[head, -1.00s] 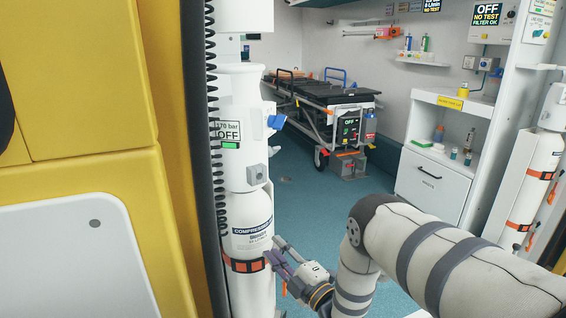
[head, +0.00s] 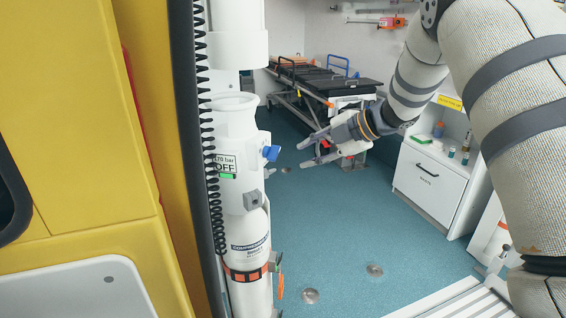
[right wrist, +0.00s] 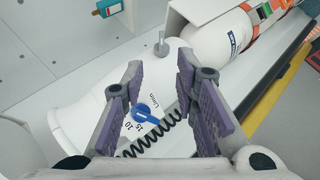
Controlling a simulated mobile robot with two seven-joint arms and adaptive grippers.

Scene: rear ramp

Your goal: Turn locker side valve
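The blue valve knob (head: 271,153) sticks out from the right side of the white housing (head: 238,150), above the compressed-gas cylinder (head: 248,260). My right gripper (head: 304,155) is open and empty, at about the knob's height, a short way to its right, with its fingers pointing left. In the right wrist view the blue knob (right wrist: 148,113) shows between the two purple-padded fingers (right wrist: 160,80), nearer the left one. A dial with 10, 15 and L/min marks lies beside it. No contact with the knob shows. My left gripper is out of view.
A black coiled cord (head: 214,190) hangs along the left of the housing. A yellow panel (head: 75,130) fills the left side. A stretcher (head: 325,85) stands behind my right arm, and a white cabinet (head: 430,185) is at the right. The blue floor (head: 335,235) between is mostly clear.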

